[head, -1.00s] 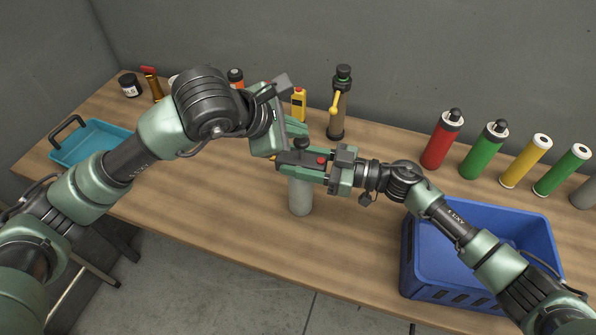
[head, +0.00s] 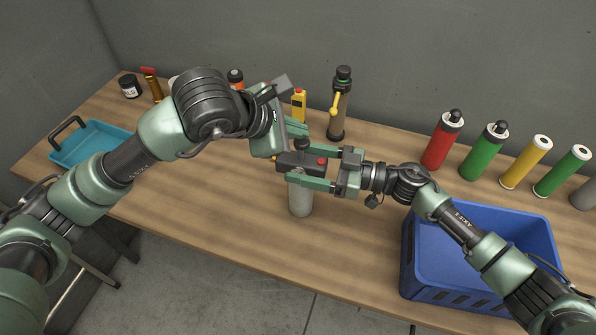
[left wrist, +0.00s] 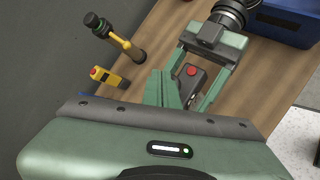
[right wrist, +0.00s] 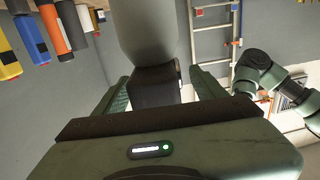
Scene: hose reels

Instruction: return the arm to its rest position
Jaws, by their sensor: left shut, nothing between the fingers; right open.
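My left gripper (head: 297,128) is shut and empty, just behind the dark block. Its closed green fingers also show in the left wrist view (left wrist: 163,88). My right gripper (head: 297,166) is open, its fingers on either side of a dark block with a red button (head: 300,162). The block sits at the top of a grey cylinder (head: 301,199) standing upright on the table. In the right wrist view the block (right wrist: 155,88) is between the spread fingers (right wrist: 160,90), with gaps at both sides.
A blue crate (head: 409,262) stands under my right arm on the wooden table (head: 220,215). Red (head: 441,143), green and yellow cylinders stand at the right. A yellow device (head: 299,105) and a dark yellow-levered tool (head: 338,112) stand behind the grippers. A teal tray (head: 75,158) is far left.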

